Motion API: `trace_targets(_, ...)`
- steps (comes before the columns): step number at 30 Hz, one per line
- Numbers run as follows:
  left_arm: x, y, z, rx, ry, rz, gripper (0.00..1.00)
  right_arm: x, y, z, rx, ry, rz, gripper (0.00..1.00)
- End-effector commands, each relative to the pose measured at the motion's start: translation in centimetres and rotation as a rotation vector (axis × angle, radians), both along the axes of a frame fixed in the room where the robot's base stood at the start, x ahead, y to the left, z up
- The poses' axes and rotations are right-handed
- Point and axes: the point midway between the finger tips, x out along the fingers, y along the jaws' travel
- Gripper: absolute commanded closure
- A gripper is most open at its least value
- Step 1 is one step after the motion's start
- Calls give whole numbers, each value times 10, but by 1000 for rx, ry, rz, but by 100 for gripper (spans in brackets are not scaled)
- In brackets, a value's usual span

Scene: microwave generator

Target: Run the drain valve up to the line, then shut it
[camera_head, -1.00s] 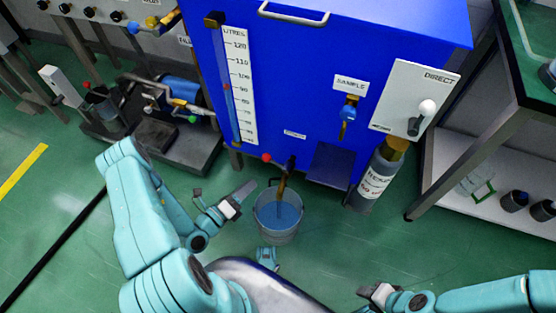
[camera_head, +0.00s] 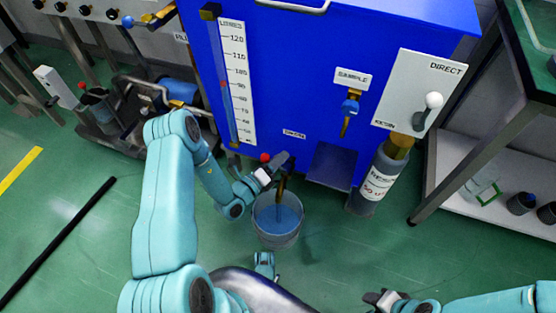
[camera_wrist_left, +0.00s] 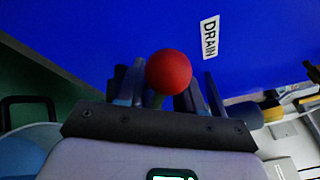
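The drain valve's red knob (camera_head: 265,157) is low on the blue tank, beside the DRAIN label (camera_head: 294,134). My left gripper (camera_head: 277,168) is at the valve. In the left wrist view the red knob (camera_wrist_left: 168,70) sits between its spread fingers; I cannot tell whether they touch it. A brass spout (camera_head: 282,186) hangs over a bucket (camera_head: 278,238) holding blue liquid, with a stream apparently running in. A line on the bucket cannot be made out. The LITRES gauge (camera_head: 237,85) has a red mark. My right gripper (camera_head: 380,298) is low right, away from the tank; its opening is unclear.
A SAMPLE tap (camera_head: 349,107), a white DIRECT panel with a lever (camera_head: 432,101) and a resin cylinder (camera_head: 378,182) are on the tank's right side. A pump rig (camera_head: 125,125) stands left. A shelf table (camera_head: 490,150) stands right.

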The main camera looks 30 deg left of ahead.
Motion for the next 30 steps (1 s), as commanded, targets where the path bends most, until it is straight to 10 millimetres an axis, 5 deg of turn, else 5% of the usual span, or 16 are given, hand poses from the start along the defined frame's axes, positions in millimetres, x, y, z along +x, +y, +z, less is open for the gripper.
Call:
trace_targets(2,0,0,0,0,0,0,66,0,0,0,0,0,0,57)
trace_targets(5,0,0,0,0,0,0,99,0,0,0,0,0,0,57)
trace_targets(17,-1,1,-2,-39,-8,1,100,0,0,-1,0,-1,0,57)
trace_targets(30,-2,5,-13,-311,-73,0,100,5,-1,-9,-3,-18,-2,57)
